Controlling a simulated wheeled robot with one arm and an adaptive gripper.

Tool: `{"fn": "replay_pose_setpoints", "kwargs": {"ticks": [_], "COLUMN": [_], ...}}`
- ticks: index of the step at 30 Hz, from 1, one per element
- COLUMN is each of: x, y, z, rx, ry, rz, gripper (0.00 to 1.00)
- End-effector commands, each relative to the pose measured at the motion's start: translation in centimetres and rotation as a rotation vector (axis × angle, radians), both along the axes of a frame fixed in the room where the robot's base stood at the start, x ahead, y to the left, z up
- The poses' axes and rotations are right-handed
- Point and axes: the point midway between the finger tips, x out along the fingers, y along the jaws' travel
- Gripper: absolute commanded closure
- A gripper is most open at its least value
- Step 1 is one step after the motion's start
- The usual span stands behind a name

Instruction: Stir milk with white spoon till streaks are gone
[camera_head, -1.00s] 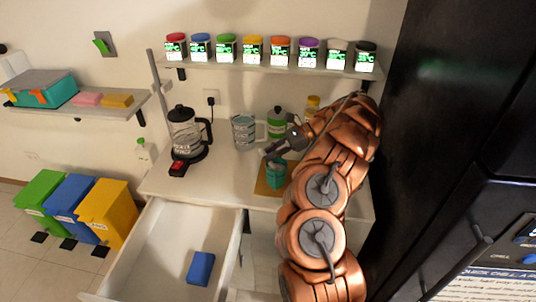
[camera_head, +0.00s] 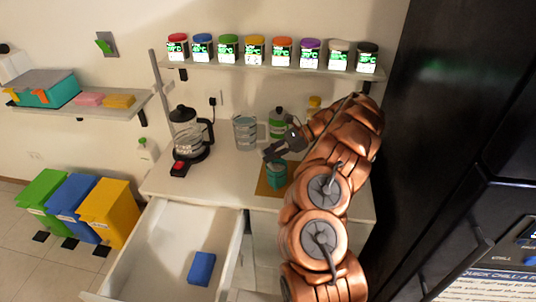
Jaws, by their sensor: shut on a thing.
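A teal cup (camera_head: 277,175) stands on a tan board (camera_head: 270,191) at the right part of the white counter. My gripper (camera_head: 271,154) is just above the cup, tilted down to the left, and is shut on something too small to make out. The white spoon cannot be told apart at the gripper, and the inside of the cup, with any milk, is not visible. My copper arm covers the counter's right side.
A coffee maker (camera_head: 188,135) and a glass jug (camera_head: 245,132) stand left of the cup. A green-banded container (camera_head: 278,122) is behind my gripper. An open drawer (camera_head: 165,245) with a blue block (camera_head: 202,268) juts out in front. Several spice jars line the shelf (camera_head: 270,68) above.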

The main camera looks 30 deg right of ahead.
Motion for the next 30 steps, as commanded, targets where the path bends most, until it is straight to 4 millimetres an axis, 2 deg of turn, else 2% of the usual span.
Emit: {"fn": "replay_pose_setpoints", "kwargs": {"ticks": [14,30], "x": [0.3,0.6], "y": [-0.1,1.7], "z": [0.2,4.0], "rx": [0.0,0.001], "ry": [-0.002,-0.004], "rz": [0.001,0.003], "gripper": [1.0,1.0]}}
